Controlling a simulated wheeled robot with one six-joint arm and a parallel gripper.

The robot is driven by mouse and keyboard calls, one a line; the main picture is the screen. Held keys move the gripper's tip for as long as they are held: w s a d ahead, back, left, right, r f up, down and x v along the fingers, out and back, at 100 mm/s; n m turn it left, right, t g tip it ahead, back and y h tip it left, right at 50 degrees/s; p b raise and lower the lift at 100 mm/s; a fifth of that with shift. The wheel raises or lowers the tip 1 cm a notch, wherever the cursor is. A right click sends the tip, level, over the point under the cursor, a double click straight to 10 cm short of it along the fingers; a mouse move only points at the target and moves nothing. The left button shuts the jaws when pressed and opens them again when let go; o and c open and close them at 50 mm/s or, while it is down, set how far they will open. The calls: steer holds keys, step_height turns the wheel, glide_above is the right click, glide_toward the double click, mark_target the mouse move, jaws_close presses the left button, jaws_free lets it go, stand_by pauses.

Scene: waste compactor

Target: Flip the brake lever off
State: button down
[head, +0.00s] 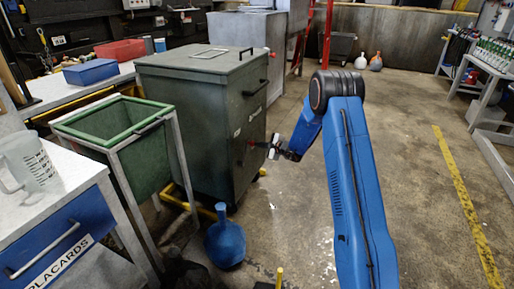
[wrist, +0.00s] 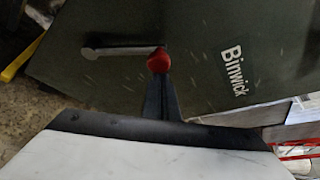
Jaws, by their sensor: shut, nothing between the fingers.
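The dark green waste compactor (head: 188,105) stands left of centre in the head view. In the wrist view its panel (wrist: 215,35) carries the word "Binwick". A grey lever bar (wrist: 115,51) lies along the panel, with a red knob (wrist: 158,61) at its right end. I take this to be the brake lever; in the head view only a small red spot (head: 251,143) shows there. My gripper (wrist: 160,80) is shut and empty. Its fingertips overlap the lower edge of the red knob in the wrist view; I cannot tell whether they touch.
A green open bin (head: 110,122) in a metal frame stands left of the compactor, and a blue flask-shaped container (head: 225,243) stands on the floor in front. A worktop with a clear jug (head: 28,160) is at the left. The floor at the right is mostly free.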

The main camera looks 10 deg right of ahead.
mark_target(251, 144)
steer(key=s+a+r, duration=0.2)
steer(key=s, duration=0.1)
steer(key=shift+s+a+r, duration=0.15)
steer(key=shift+s+a, duration=0.1)
steer(key=shift+a, duration=0.05)
steer(key=shift+s+a+r, duration=0.1)
steer(key=shift+s+a, duration=0.55)
steer(key=shift+s, duration=0.3)
